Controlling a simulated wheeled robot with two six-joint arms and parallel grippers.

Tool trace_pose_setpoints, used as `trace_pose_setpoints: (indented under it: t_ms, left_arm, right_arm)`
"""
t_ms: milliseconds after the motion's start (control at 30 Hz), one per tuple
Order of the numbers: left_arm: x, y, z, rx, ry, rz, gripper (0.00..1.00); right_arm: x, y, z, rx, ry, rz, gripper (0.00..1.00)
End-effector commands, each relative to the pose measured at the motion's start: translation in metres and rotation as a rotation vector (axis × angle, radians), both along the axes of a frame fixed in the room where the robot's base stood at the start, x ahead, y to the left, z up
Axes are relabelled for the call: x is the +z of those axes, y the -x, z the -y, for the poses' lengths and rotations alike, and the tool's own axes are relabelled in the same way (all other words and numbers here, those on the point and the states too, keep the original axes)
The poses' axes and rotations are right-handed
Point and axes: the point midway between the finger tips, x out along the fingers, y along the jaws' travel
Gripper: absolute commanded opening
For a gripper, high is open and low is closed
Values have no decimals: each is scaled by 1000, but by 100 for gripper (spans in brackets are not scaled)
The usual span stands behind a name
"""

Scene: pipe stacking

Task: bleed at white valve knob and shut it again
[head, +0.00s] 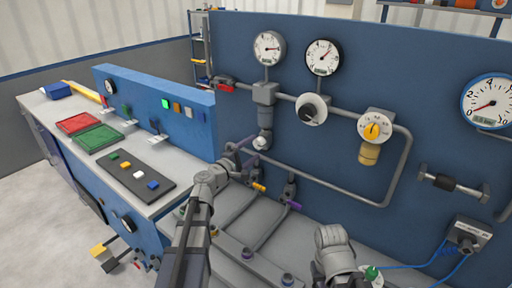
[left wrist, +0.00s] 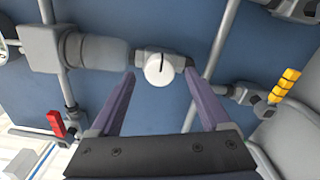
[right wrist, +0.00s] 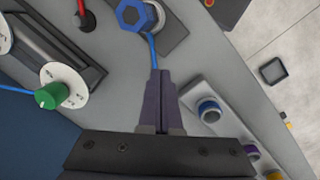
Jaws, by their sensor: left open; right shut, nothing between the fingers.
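The white valve knob (head: 262,142) is a small round white cap with a dark slot, below the grey cylindrical body on the blue panel's pipe. It shows face-on in the left wrist view (left wrist: 157,72). My left gripper (head: 244,155) is open, its two purple-grey fingers (left wrist: 159,88) spread on either side of the knob. I see gaps between the fingers and the knob; depth is hard to tell. My right gripper (right wrist: 160,90) is shut and empty above the grey bench, away from the knob.
Gauges (head: 268,48) and a yellow-centred dial (head: 374,130) sit on the panel. A red lever (left wrist: 56,123) and a yellow-handled valve (left wrist: 284,86) flank my left gripper. A green knob (right wrist: 48,96) and a blue hex fitting (right wrist: 132,15) are near my right gripper.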

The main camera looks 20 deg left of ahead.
Motion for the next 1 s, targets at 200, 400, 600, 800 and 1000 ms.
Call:
trace_pose_setpoints:
  t_ms: [200, 400, 600, 800, 1000]
  left_arm:
    - [0, 37, -12, 2, -1, 0, 81]
    - [0, 45, -16, -1, -1, 1, 81]
    - [0, 45, -16, -1, -1, 1, 81]
    - [-2, 45, -9, -17, -16, -4, 81]
    - [-38, 63, 75, -235, -246, -71, 81]
  right_arm:
    - [0, 0, 0, 0, 0, 0, 0]
    - [0, 0, 0, 0, 0, 0, 0]
    - [0, 0, 0, 0, 0, 0, 0]
    - [0, 0, 0, 0, 0, 0, 0]
    - [0, 0, 0, 0, 0, 0, 0]
